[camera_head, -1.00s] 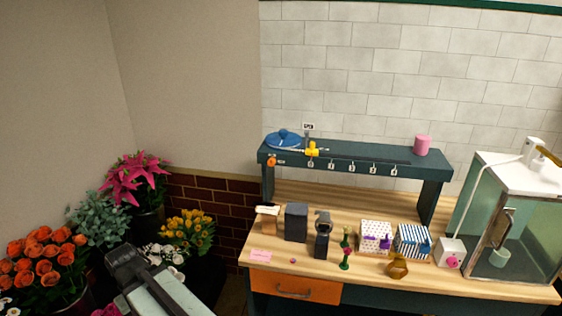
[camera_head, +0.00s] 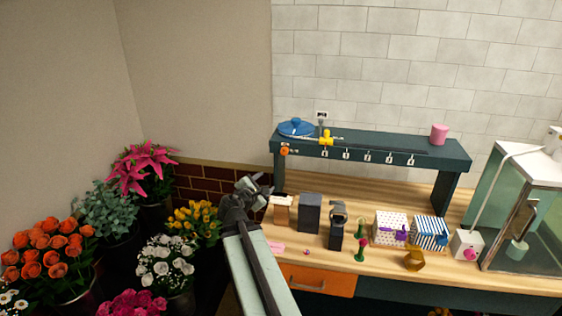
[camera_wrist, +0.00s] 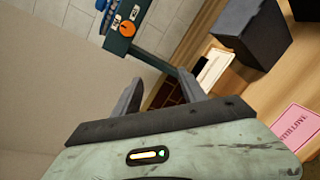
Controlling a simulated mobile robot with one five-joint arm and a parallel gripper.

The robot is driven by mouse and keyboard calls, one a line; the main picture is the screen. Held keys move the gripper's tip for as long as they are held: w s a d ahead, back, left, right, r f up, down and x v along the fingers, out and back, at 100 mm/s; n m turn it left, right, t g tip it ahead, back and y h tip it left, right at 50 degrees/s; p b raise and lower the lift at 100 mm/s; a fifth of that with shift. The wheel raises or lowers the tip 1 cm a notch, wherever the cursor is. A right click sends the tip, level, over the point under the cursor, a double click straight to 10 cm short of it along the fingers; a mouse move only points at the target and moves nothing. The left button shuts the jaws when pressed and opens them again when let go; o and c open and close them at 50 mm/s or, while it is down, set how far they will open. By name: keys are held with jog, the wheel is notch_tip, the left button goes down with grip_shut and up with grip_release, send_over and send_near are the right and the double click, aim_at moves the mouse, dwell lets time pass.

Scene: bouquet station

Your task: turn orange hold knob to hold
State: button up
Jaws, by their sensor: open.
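The orange hold knob (camera_head: 285,151) is on the front face at the left end of the dark green shelf (camera_head: 380,152). In the wrist view the orange knob (camera_wrist: 127,29) shows up and to the left, beyond the fingers, beside small white labels. My gripper (camera_head: 255,186) is open and empty, below and to the left of the knob, apart from it, near the left end of the bench. In the wrist view my gripper (camera_wrist: 160,95) shows both fingers spread. The knob's pointer setting is too small to read.
Blue lid-like object (camera_head: 297,127) and yellow fitting (camera_head: 326,138) sit at the shelf's left. Flower buckets fill the left, including orange roses (camera_head: 45,250). A glass cabinet (camera_head: 525,215) stands right.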

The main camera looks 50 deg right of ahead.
aim_at(284, 153)
jog(key=shift+w+d+r+n+t+h, duration=0.45)
jog(key=shift+d+r+n, duration=0.7)
jog(key=shift+d, duration=0.95)
jog(key=shift+w+d+r+n+t+h, duration=0.2)
jog(key=shift+w+d+r+n+t, duration=0.4)
jog(key=shift+d+n, duration=1.2)
jog(key=shift+w+d+r+n+t+h, duration=0.35)
jog(key=shift+d+r+n, duration=0.7)
jog(key=shift+d, duration=1.35)
